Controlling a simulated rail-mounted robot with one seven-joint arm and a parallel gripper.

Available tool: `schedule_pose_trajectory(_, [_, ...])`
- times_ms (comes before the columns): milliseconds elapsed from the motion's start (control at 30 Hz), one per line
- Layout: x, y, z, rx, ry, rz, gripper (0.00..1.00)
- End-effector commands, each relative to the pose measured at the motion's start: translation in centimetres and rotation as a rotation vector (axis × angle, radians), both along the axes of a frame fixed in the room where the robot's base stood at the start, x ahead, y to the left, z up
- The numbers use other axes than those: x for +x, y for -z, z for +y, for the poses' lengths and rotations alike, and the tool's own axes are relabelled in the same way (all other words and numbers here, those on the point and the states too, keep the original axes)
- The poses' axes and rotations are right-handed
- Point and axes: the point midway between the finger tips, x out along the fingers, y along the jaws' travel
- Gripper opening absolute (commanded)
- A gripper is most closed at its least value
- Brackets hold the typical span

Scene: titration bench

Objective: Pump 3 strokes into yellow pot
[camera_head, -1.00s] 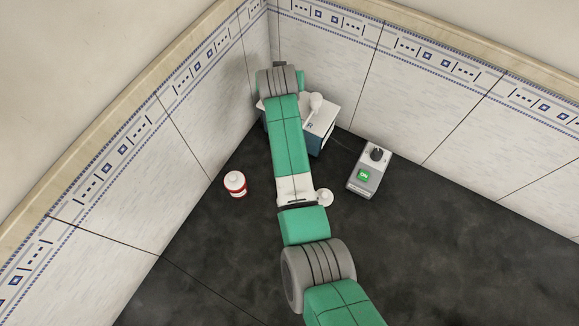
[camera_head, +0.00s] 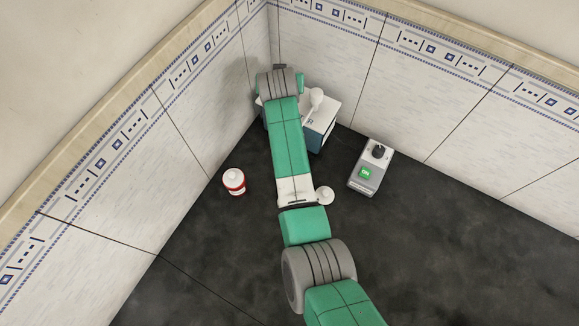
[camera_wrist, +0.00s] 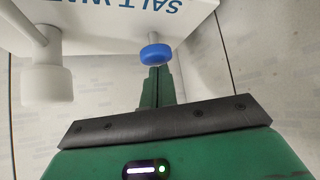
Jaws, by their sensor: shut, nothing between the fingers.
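In the wrist view a white box (camera_wrist: 115,20) with upside-down blue "SALT WAT…" lettering fills the top. A blue knob (camera_wrist: 157,53) on a short white stem sticks out of it. My gripper (camera_wrist: 154,74) is shut and empty, its green fingertips right at the knob; I cannot tell whether they touch it. In the head view the white box with a blue side (camera_head: 319,128) stands in the corner, partly behind my arm, which hides the gripper there. No yellow pot shows in either view.
A white, red-banded jar (camera_head: 234,181) stands left of my arm. A grey device with a green "ON" display (camera_head: 368,172) stands to the right. A small white round thing (camera_head: 325,196) shows beside my arm. Tiled walls close the back. The dark bench is clear at front right.

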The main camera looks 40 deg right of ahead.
Motion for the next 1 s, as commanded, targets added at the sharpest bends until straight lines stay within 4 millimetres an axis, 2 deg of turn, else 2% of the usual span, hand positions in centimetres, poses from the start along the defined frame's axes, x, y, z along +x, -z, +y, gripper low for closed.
schedule_pose_trajectory(100, [-0.1, 0.8, 0.0, 0.002, 0.0, 0.002, 0.0])
schedule_pose_trajectory(367, [-0.1, 0.6, 0.0, 0.002, -0.001, 0.003, 0.0])
schedule_pose_trajectory(800, [-0.1, -2.4, 0.0, 0.002, -0.001, 0.003, 0.0])
schedule_pose_trajectory(1000, [-0.1, -2.5, 0.0, 0.001, -0.001, 0.002, 0.0])
